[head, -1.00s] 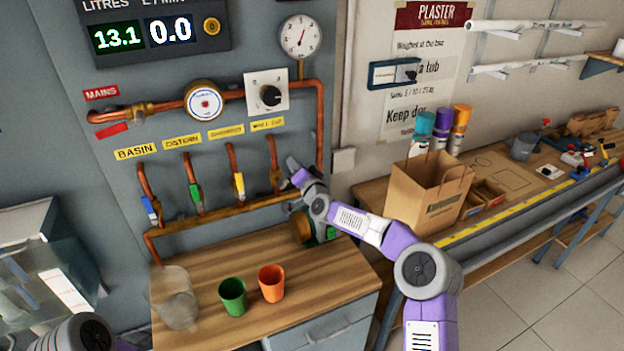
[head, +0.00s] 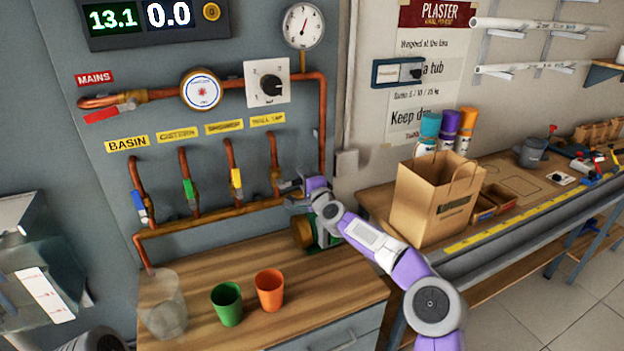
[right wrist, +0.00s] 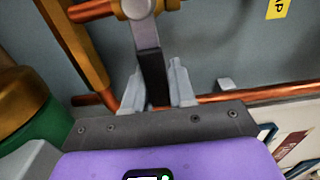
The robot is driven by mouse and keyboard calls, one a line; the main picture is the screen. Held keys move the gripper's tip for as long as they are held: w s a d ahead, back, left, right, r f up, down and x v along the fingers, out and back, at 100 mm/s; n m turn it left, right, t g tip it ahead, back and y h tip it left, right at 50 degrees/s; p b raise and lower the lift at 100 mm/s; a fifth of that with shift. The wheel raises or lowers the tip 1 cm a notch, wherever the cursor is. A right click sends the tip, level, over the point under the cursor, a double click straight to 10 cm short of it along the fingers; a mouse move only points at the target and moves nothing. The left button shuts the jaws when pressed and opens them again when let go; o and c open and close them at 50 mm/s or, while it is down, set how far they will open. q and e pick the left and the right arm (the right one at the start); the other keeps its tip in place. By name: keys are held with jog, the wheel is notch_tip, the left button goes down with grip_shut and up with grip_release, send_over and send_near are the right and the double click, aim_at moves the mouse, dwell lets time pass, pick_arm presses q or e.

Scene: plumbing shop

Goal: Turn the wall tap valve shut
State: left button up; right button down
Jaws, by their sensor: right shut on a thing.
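The wall tap valve (head: 275,174) is on the rightmost of several copper drop pipes, under a yellow label (head: 268,119). Its lever, grey metal with a black grip (right wrist: 153,75), shows in the right wrist view and points out from the valve body (right wrist: 138,8). My right gripper (head: 288,186) is at this valve from the right. In the right wrist view its two grey fingers (right wrist: 156,88) are shut on the black grip. In the head view the gripper hides most of the lever. My left gripper is out of view.
Blue (head: 140,205), green (head: 189,192) and yellow (head: 236,183) levers hang to the left. A brass pipe (head: 215,214) runs below. A green and brass object (head: 306,234) is under my right wrist. A clear jug (head: 163,303), green cup (head: 227,303) and orange cup (head: 269,291) stand on the bench.

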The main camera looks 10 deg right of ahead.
jog(key=shift+a+f, duration=0.1)
jog(key=shift+f, duration=0.05)
dwell(0.3)
jog(key=c, duration=1)
grip_release()
jog(key=shift+s, duration=0.1)
jog(key=shift+b+v, duration=0.5)
jog(key=shift+v, duration=3.2)
